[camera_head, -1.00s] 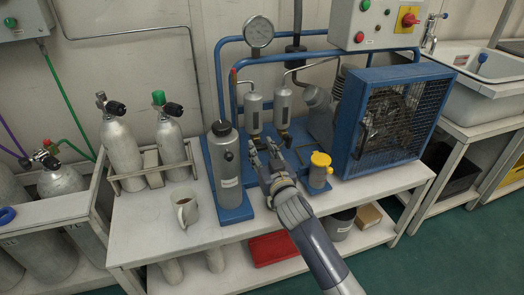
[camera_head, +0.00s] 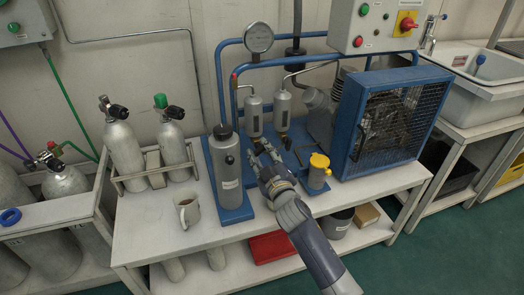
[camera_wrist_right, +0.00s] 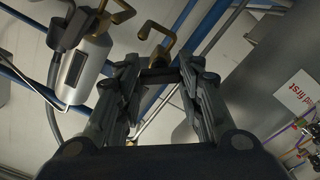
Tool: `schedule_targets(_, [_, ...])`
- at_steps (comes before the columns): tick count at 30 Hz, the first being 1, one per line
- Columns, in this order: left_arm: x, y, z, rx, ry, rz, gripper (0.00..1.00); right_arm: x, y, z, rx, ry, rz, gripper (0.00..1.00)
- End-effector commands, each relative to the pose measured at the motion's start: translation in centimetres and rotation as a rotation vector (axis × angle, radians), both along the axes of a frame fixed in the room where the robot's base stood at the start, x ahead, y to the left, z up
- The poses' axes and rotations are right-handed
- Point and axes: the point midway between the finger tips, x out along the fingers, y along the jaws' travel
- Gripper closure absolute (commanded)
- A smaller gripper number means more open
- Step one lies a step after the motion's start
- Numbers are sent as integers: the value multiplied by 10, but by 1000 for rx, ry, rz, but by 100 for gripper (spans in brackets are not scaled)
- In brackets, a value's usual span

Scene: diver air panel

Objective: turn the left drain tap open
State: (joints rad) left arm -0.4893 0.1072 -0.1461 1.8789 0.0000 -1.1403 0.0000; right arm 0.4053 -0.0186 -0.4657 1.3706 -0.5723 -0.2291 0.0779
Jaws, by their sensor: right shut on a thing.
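Two small grey separator bottles stand on the blue panel: the left one (camera_head: 254,116) and the right one (camera_head: 282,108). My right gripper (camera_head: 262,151) is at the foot of the left bottle, beside the tall grey cylinder (camera_head: 226,165). In the right wrist view, the left drain tap (camera_wrist_right: 158,36) is a bent brass fitting just beyond my right fingertips (camera_wrist_right: 160,77). The fingers are shut on its dark lower part, which spans between the tips. The right bottle (camera_wrist_right: 92,68) and its brass tap (camera_wrist_right: 121,11) show at upper left there. My left gripper is out of view.
A blue caged compressor (camera_head: 395,120) and a yellow-capped filter (camera_head: 319,172) stand to the right of my right arm. A mug (camera_head: 187,212) and racked cylinders (camera_head: 124,150) are at the left. The bench front near the mug is clear.

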Motion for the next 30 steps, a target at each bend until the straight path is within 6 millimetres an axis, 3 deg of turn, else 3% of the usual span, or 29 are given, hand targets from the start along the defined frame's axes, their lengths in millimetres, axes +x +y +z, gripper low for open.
schedule_targets(18, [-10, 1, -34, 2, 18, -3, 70, 0, 1, 0, -525, -171, 1, 90])
schedule_targets(30, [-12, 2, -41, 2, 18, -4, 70, 0, 1, -1, -702, -228, 2, 90])
